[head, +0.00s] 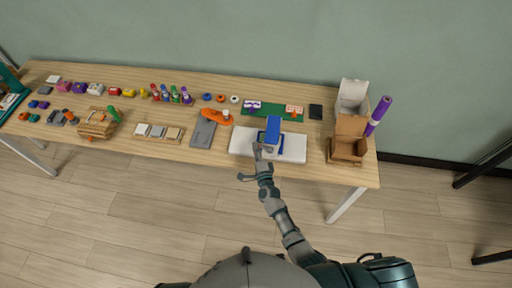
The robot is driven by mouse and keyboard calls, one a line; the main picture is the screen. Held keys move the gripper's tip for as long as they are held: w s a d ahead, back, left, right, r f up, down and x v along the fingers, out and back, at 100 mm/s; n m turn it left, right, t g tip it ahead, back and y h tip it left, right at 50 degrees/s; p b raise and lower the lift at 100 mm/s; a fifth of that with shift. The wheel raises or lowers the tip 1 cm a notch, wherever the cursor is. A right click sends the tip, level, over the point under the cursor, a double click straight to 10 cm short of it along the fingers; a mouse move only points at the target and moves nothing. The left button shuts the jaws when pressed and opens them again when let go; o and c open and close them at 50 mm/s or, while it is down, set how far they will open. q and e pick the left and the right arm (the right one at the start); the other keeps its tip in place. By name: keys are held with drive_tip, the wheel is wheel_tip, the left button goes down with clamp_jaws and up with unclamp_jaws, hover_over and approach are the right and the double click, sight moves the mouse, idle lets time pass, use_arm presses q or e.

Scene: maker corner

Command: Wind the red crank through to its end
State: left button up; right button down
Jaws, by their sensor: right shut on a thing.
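A blue box-like device (273,130) stands upright on a white board (240,142) near the front edge of the table. My right gripper (260,148) is at the front left side of this device, over the board. It is shut on what seems to be the handle of the red crank. The fingers cover that spot, so no red of the crank shows there and its angle cannot be told. My left gripper is out of view.
A cardboard box (349,139) and a purple tube (378,115) stand to the right. A green board (274,110) lies behind the device. Several small parts fill the table's left side.

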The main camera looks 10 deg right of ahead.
drive_tip(key=shift+d+f, duration=0.15)
drive_tip(key=shift+f, duration=0.05)
idle(0.3)
drive_tip(key=c, duration=1)
unclamp_jaws()
drive_tip(key=shift+o, duration=0.4)
drive_tip(key=shift+w+d, duration=0.15)
drive_tip(key=shift+w, duration=0.05)
drive_tip(key=s+d, duration=0.1)
drive_tip(key=s, duration=1.1)
drive_tip(key=shift+d, duration=0.2)
